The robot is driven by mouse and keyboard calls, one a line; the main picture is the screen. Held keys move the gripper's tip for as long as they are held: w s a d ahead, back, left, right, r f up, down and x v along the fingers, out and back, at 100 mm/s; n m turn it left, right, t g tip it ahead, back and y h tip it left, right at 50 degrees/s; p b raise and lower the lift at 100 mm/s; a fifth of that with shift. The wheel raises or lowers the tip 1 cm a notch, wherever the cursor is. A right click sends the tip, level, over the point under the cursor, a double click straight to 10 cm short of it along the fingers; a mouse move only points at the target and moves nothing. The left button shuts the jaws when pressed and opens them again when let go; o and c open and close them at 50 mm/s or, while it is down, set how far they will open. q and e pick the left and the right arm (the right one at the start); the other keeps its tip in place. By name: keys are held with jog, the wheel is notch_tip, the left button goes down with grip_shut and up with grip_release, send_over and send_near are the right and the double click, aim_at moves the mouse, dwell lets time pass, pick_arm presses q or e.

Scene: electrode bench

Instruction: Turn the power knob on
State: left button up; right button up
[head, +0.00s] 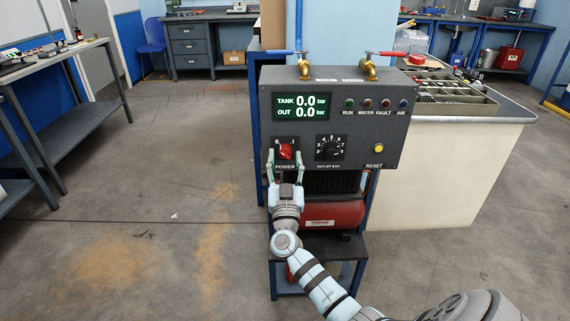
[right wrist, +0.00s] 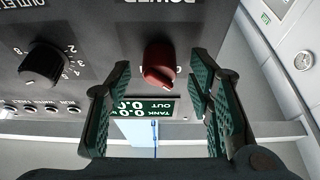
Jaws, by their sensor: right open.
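The red power knob (head: 286,151) is on the lower left of the grey control panel (head: 345,103), above the word POWER. In the right wrist view, which shows the panel upside down, the knob (right wrist: 158,66) stands between my fingers. It looks tilted toward the 0 side. My right gripper (head: 286,157) is open, with one finger on each side of the knob. In the right wrist view the gripper (right wrist: 160,64) shows gaps between both fingers and the knob. The display (head: 302,106) reads 0.0 bar for TANK and OUT. My left gripper is not in view.
The black outlet dial (head: 331,148) is just right of the power knob, with the yellow reset button (head: 379,148) farther right. Several small lamps are above them. A red tank (head: 333,211) is under the panel. A bench with trays (head: 455,177) stands at right. The floor at left is clear.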

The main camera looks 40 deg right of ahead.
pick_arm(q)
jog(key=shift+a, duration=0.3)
pick_arm(e)
jog(key=shift+w+d+r, duration=0.1)
jog(key=shift+d+r, duration=0.05)
jog(key=shift+r, duration=0.05)
grip_shut()
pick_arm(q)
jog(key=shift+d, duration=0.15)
